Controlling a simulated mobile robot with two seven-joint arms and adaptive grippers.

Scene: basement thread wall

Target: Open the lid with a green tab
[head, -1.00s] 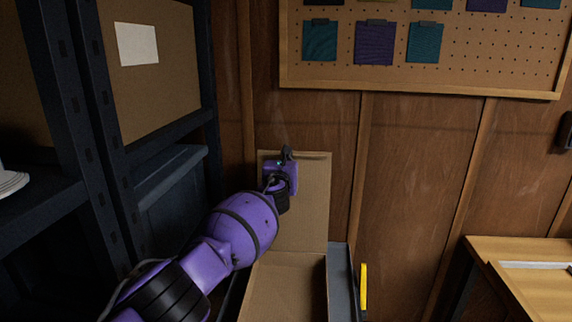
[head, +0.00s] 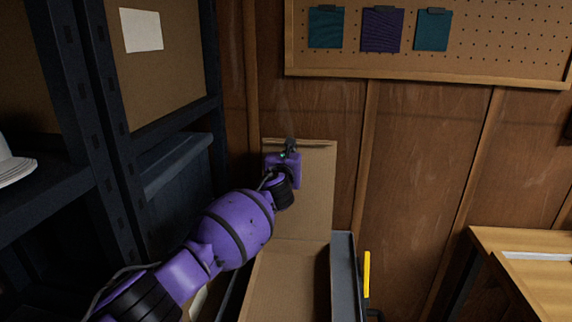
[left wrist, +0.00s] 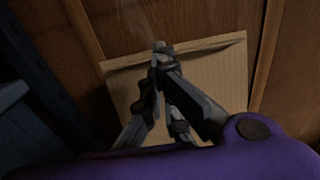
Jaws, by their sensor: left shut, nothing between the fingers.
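An open cardboard box (head: 285,290) stands low in the middle of the head view. Its lid (head: 315,200) stands upright at the back, near the wood wall. My left gripper (head: 290,143) is in front of the lid's upper left part, with its fingers pointing up near the top edge. In the left wrist view my left gripper (left wrist: 160,47) has its fingers together, empty, in front of the lid (left wrist: 225,75). I cannot tell if it touches the lid. No green tab shows clearly; my gripper and arm hide part of the lid. My right gripper is not in view.
A dark metal shelf (head: 110,150) stands close on the left. A wooden table (head: 530,255) is at the lower right. A yellow handle (head: 366,275) stands right of the box. A pegboard (head: 480,50) with cloth swatches hangs above. Wall space right of the lid is clear.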

